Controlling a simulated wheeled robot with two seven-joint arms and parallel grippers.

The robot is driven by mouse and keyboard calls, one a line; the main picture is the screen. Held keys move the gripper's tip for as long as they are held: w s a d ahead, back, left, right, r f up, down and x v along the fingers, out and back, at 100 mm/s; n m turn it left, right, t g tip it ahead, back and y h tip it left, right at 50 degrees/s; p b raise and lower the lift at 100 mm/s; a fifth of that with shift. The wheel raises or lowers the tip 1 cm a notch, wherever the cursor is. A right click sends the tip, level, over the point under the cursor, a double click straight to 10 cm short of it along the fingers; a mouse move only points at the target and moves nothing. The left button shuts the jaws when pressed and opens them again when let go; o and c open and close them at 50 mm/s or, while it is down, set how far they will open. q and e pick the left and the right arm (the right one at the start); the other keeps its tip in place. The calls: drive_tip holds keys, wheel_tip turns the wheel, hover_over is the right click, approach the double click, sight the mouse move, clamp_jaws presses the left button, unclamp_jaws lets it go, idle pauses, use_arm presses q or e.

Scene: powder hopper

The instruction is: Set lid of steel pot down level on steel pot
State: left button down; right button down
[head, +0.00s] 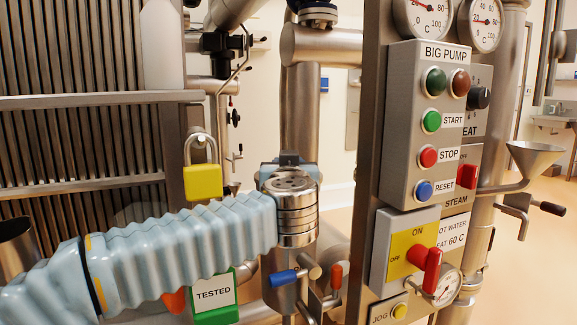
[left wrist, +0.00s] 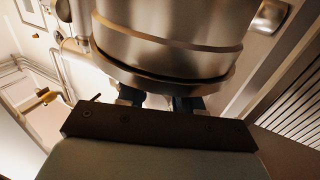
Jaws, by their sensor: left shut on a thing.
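My left gripper (left wrist: 160,101) shows in the left wrist view as a dark bar with two dark fingers in front of it. The fingers reach to the lower edge of a large round steel body (left wrist: 170,50) with a band and a dark rim. It is probably the lid of the steel pot, but lid and pot cannot be told apart here. The fingers are shut, their grip hidden under the rim. In the head view my blue-sleeved left arm comes in from the left, and its steel wrist hides the fingers and what they hold. My right gripper is not in view.
A control panel (head: 427,110) with buttons stands right of my left wrist, with a red switch (head: 427,262) below. A yellow padlock (head: 203,182) and a TESTED tag (head: 214,296) are near the forearm. Blue (head: 284,278) and red (head: 336,275) valve handles lie just below the wrist.

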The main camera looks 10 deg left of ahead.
use_arm(q)
drive_tip(key=c, duration=0.7)
unclamp_jaws()
drive_tip(key=shift+o, duration=0.2)
drive_tip(key=v, duration=1.4)
drive_tip(key=shift+w+a, duration=0.1)
